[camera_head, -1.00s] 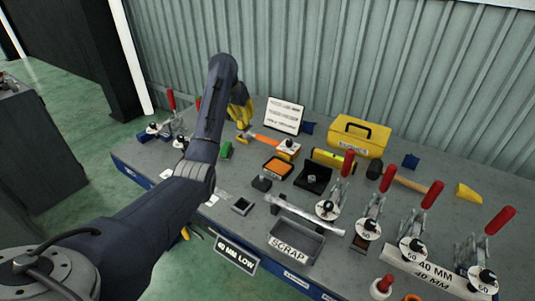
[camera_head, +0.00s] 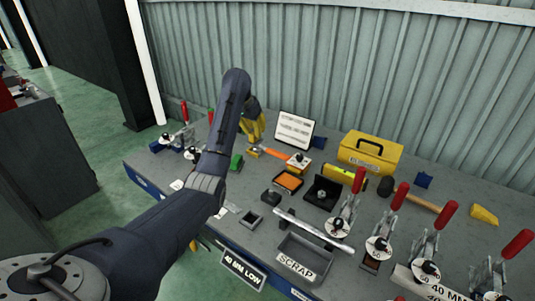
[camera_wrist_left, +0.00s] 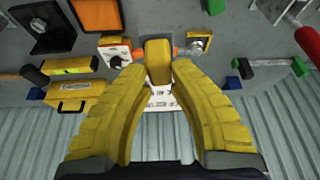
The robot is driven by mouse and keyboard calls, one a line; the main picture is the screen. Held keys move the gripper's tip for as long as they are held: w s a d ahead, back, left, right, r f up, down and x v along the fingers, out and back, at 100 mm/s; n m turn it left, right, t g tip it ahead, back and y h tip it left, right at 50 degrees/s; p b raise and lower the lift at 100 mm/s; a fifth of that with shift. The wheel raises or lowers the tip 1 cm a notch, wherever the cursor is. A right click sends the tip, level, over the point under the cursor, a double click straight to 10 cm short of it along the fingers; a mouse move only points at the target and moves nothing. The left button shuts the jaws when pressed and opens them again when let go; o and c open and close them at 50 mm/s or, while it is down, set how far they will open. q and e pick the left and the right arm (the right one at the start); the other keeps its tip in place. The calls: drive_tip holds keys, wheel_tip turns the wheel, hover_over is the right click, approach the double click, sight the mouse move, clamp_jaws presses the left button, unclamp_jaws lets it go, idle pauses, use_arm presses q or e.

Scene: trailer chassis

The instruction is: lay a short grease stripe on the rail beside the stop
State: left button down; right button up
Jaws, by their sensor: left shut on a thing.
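My left gripper (camera_head: 252,128) is over the back left of the grey bench (camera_head: 420,185). In the left wrist view my gripper (camera_wrist_left: 158,62) has its yellow fingers closed on a small yellow block-like piece (camera_wrist_left: 158,50). I cannot tell whether this is the grease tool. An orange bar (camera_head: 272,152) lies on the bench by the gripper and shows partly behind the held piece. A silver bar (camera_head: 312,229) lies across the back of the scrap tray (camera_head: 318,270), at the front. I cannot pick out the stop for sure. My right gripper is not in view.
Red-handled clamps (camera_head: 345,208) with white discs stand along the front right. A yellow toolbox (camera_head: 370,152), a propped white panel (camera_head: 294,131), an orange-lined tray (camera_head: 289,181) and a hammer (camera_head: 410,195) occupy the back and middle. More clamps (camera_head: 184,130) stand at the left end.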

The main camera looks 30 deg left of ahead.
use_arm(q)
drive_tip(key=shift+w+d+f, duration=0.4)
drive_tip(key=shift+d+f, duration=1.95)
drive_tip(key=shift+f, duration=0.2)
drive_tip(key=shift+w+d+f, duration=0.45)
drive_tip(key=shift+d+f, duration=1.9)
drive_tip(key=shift+f, duration=0.25)
drive_tip(key=shift+w+d+f, duration=0.4)
drive_tip(key=shift+d+f, duration=1.95)
drive_tip(key=shift+f, duration=0.2)
drive_tip(key=shift+f, duration=0.6)
wheel_tip(320, 180, up, 7)
drive_tip(key=shift+n, duration=0.3)
